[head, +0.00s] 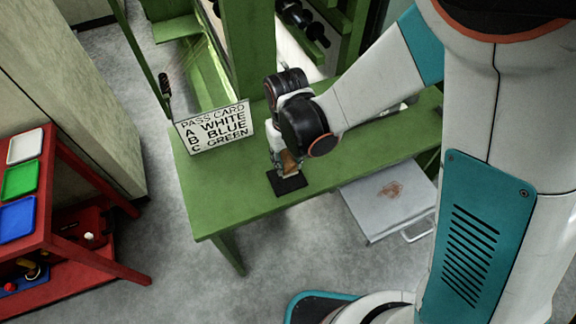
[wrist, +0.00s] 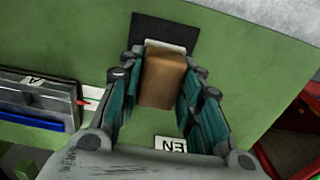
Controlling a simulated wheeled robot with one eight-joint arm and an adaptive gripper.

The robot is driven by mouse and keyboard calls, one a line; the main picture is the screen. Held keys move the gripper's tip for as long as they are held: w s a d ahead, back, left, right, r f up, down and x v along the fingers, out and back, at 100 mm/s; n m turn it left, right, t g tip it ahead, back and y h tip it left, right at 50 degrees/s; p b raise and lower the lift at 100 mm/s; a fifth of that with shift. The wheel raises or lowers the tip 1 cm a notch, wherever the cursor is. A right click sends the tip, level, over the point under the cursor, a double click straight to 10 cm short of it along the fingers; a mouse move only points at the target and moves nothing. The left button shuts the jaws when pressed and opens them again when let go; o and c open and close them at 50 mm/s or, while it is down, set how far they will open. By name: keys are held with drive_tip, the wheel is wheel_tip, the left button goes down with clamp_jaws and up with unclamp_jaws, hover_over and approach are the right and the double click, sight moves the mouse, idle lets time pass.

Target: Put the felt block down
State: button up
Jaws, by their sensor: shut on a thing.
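The felt block, a brown block (wrist: 165,80) with a pale strip at its far end, is between the two fingers of my gripper (wrist: 163,64) in the wrist view. My gripper is shut on it. In the head view, the block (head: 289,162) shows as a small brown patch under my gripper (head: 284,160), just above or at a black pad (head: 290,185) on the green bench (head: 220,205). The pad (wrist: 168,32) lies beyond the block in the wrist view. I cannot tell whether the block touches the pad.
A pass card sign (head: 213,127) listing A white, B blue, C green stands left of my gripper. A red cart (head: 60,185) with white, green and blue trays is at the left. A grey drawer (head: 390,200) sticks out at the bench front.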

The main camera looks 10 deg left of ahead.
sight(287, 158)
drive_tip(key=shift+f+b, duration=1.5)
drive_tip(key=shift+f, duration=1.3)
drive_tip(key=shift+f, duration=0.1)
drive_tip(key=o, duration=1.1)
wheel_tip(287, 158, up, 12)
drive_tip(key=p, duration=0.3)
